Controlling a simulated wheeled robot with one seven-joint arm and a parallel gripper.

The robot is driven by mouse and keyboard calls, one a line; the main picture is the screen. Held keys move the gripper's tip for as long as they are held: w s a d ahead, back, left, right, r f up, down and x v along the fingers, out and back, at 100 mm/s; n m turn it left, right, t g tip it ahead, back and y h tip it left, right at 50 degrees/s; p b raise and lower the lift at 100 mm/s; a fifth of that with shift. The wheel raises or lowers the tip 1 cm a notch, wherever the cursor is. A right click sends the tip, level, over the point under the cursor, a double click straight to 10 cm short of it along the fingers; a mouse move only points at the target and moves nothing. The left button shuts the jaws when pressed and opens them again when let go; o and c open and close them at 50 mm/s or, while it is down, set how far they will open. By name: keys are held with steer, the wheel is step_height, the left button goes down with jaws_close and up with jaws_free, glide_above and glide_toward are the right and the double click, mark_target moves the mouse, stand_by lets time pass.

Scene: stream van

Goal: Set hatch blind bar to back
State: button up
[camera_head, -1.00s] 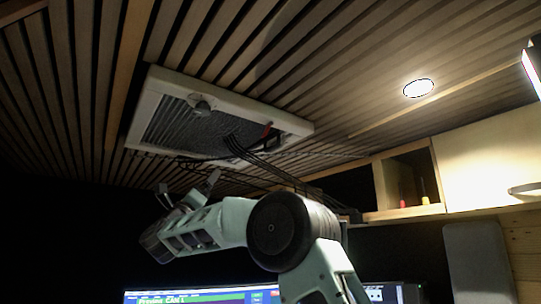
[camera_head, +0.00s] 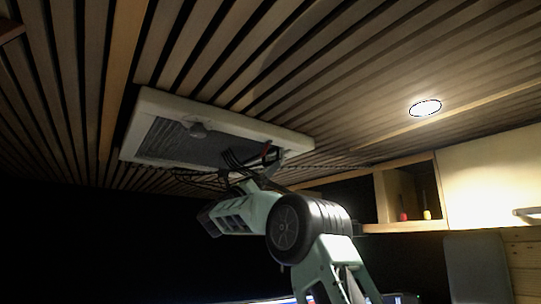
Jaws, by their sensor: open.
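The ceiling hatch has a pale frame (camera_head: 290,137) and sits overhead, left of centre. A grey pleated blind or mesh (camera_head: 165,138) shows in its left part, with a darker area to the right. I cannot clearly pick out the blind's bar; a small red part (camera_head: 266,150) shows near the right end. My gripper (camera_head: 246,178) is open, its fingers pointing up just below the hatch's near edge. Cables and the dim light partly hide the fingertips, and I cannot tell whether they touch anything.
A ceiling lamp (camera_head: 425,108) glows at right. An open shelf (camera_head: 400,195) holds a red and a yellow item, beside a pale cupboard (camera_head: 490,180). The dark space at left looks empty.

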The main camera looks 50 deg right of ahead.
mark_target(269, 165)
steer(key=shift+p+x, duration=1.05)
steer(key=shift+x, duration=1.3)
